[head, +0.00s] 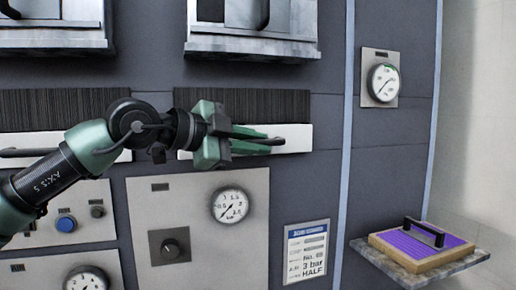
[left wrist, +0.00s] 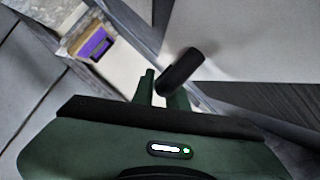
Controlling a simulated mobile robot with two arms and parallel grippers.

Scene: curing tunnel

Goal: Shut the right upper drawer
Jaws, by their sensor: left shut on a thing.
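A white drawer front (head: 298,138) with a black bar handle (head: 240,133) sits on the right under a dark ribbed panel. I take it for the right upper drawer, but the labels do not show this. My left gripper (head: 262,143) is at this front, shut on the handle, and covers its left part. In the left wrist view the fingers (left wrist: 161,88) close around the black handle (left wrist: 181,70), beside the white front (left wrist: 262,40). I cannot tell how far the drawer stands out. My right gripper is not in view.
A similar white front (head: 68,142) is on the left. Two grey-framed units (head: 250,47) jut out above. Dials, knobs and a sign (head: 306,250) are below. At right a shelf (head: 385,265) bears a purple-topped tray (head: 455,240) with a black handle.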

